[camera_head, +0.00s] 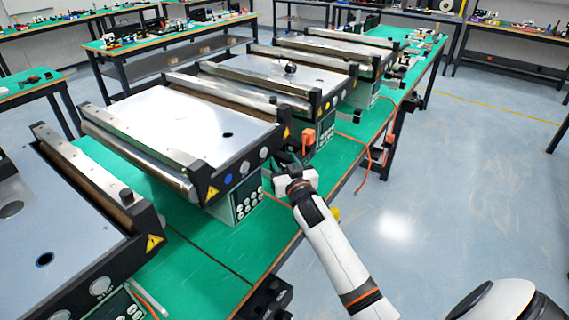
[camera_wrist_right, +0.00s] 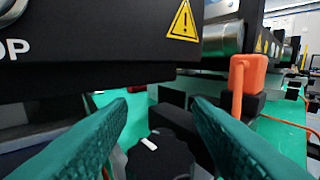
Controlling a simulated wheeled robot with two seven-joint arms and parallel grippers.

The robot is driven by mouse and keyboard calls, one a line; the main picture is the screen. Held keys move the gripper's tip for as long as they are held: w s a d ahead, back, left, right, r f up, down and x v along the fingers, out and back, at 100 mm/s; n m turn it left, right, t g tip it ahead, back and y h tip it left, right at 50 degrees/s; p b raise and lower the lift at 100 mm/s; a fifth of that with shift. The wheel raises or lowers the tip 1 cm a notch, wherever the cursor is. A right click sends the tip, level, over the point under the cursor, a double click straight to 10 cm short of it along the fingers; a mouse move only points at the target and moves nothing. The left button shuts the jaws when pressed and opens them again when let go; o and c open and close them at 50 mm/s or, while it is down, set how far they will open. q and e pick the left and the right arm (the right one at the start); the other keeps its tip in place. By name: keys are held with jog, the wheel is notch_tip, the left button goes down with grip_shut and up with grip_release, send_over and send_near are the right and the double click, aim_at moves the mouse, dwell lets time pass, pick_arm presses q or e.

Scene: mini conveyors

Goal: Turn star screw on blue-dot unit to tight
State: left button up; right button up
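The blue-dot unit (camera_head: 205,118) is a mini conveyor with a metal top and a blue dot (camera_head: 228,179) on its black side panel. My right gripper (camera_head: 285,160) is at the right end of this panel. In the right wrist view its two teal fingers (camera_wrist_right: 160,105) are open and apart. A black knob with a white mark (camera_wrist_right: 150,144), apparently the star screw, shows between and below them. The fingers do not visibly touch it. In the head view the gripper hides this spot. My left gripper is not in view.
An orange part (camera_wrist_right: 246,75) on a black block stands right of the fingers. A black panel with a warning triangle (camera_wrist_right: 184,20) hangs above. Other conveyors (camera_head: 285,75) stand in line on the green bench (camera_head: 205,275). The floor (camera_head: 440,160) at right is clear.

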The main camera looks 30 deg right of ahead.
jog(key=shift+f, duration=0.1)
jog(key=b+v, duration=0.1)
jog(key=v, duration=1.1)
